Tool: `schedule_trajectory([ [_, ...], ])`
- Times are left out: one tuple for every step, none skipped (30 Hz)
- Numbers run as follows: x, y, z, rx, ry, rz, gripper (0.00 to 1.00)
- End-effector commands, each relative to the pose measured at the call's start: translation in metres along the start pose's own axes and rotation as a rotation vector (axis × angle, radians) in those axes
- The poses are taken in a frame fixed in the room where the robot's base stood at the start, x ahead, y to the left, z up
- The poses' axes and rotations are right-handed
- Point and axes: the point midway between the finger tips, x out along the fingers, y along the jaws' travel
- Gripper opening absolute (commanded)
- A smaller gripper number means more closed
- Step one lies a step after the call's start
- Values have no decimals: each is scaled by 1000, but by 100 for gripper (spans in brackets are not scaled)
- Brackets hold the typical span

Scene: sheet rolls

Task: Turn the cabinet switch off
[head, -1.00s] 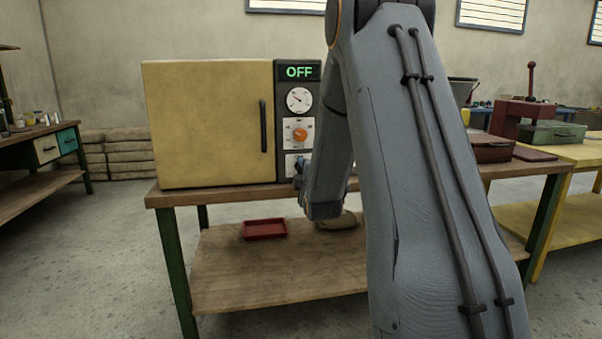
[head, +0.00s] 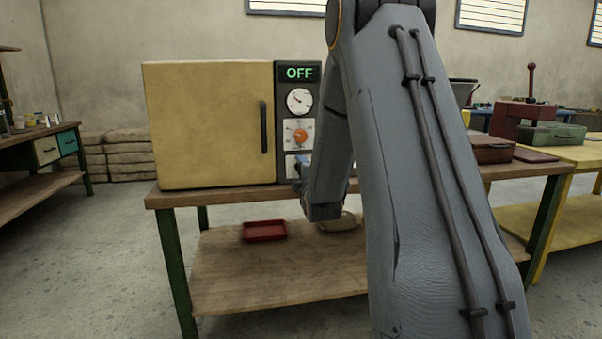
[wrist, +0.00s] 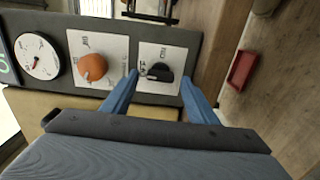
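The tan cabinet (head: 208,125) stands on a workbench, with a dark control panel on its right side. The panel's display (head: 299,73) reads OFF in green. The cabinet switch, a black knob (wrist: 159,72) on a white plate, shows in the wrist view. Its plate (head: 291,166) is partly hidden by my arm in the head view. My gripper (wrist: 160,78) has its two blue fingers apart, one on each side of the black switch. Nothing is held. I cannot tell whether either finger touches the switch.
An orange knob (wrist: 92,67) and a dial gauge (wrist: 37,56) sit beside the switch on the panel. The cabinet has a dark vertical handle (head: 264,126). A red tray (head: 265,231) lies on the bench's lower shelf. My arm covers much of the bench's right side.

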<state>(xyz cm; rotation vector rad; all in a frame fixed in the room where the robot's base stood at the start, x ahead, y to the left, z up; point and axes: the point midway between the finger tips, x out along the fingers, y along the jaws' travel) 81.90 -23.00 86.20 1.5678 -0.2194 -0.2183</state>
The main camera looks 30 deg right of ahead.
Motion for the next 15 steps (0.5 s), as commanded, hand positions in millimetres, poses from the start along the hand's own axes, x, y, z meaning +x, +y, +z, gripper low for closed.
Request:
schedule_trajectory([
  [0,0,0,0,0,0,53],
  [0,0,0,0,-1,0,53],
  [0,0,0,0,-1,0,53],
  [0,0,0,0,-1,0,53],
  [0,0,0,0,-1,0,53],
  [0,0,0,0,-1,0,53],
  [-1,0,0,1,-1,0,53],
  [-2,0,0,1,-1,0,53],
  [-4,0,1,1,-1,0,53],
  [-7,0,1,1,-1,0,53],
  [-10,0,1,1,-1,-1,53],
  [-16,0,0,1,-1,-2,53],
  [-20,0,0,1,-1,-1,53],
  [-26,0,0,1,-1,-1,53],
  [-33,1,0,1,-1,-1,53],
])
